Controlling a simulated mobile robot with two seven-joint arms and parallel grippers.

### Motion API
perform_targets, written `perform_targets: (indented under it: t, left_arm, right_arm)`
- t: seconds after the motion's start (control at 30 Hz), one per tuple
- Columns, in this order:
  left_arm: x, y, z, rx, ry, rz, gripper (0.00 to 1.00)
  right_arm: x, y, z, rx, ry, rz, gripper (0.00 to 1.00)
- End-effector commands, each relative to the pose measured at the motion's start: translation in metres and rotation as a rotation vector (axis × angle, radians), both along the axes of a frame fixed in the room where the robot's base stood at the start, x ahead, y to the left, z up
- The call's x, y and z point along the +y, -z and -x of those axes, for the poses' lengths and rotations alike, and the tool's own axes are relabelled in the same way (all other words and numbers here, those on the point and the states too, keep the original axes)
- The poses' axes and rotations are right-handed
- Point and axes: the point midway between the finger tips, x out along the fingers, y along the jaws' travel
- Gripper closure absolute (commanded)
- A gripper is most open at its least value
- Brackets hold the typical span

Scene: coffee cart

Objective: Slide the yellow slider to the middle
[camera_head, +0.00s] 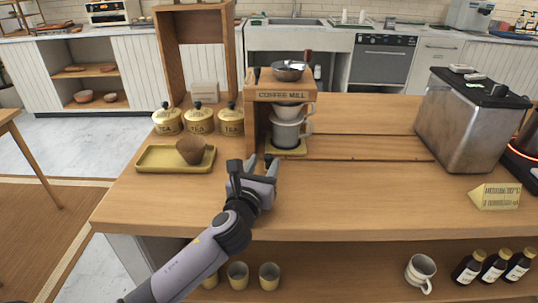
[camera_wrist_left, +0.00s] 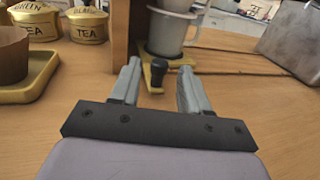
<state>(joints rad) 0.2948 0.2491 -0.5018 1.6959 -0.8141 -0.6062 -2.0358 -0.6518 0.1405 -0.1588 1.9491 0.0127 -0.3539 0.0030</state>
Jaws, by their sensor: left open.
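My left gripper (camera_head: 256,166) is open just in front of the stand. In the left wrist view its fingertips (camera_wrist_left: 160,70) are on either side of the knob, with gaps visible. My right gripper is not in view.
A yellow tray (camera_head: 150,166) with a brown filter and several tea tins (camera_head: 199,119) stand to the left. The groove's right side is clear up to a metal machine (camera_head: 462,130). A yellow sign (camera_head: 496,197) stands at the front right.

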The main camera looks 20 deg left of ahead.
Motion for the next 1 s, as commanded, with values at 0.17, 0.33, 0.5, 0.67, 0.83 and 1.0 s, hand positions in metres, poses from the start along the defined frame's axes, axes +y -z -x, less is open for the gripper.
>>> perform_targets:
  t: [0.17,0.33,0.5,0.67,0.83,1.0]
  left_arm:
    - [0.000,0.000,-0.024,0.000,-0.001,0.001,0.54]
    - [0.001,0.000,-0.038,0.000,0.000,0.001,0.54]
    - [0.001,0.000,-0.043,0.001,0.000,0.001,0.54]
    - [0.001,0.000,-0.043,0.001,0.000,0.001,0.54]
    - [0.001,0.000,-0.043,0.001,0.001,0.001,0.83]
    - [0.001,0.000,-0.043,0.001,0.000,0.000,1.00]
  right_arm:
    - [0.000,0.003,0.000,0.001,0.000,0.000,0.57]
    - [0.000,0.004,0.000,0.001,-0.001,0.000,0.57]
    - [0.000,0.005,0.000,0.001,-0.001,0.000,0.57]
    - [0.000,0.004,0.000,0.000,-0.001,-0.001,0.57]
    - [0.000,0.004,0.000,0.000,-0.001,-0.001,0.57]
    - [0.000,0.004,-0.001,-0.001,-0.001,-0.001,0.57]
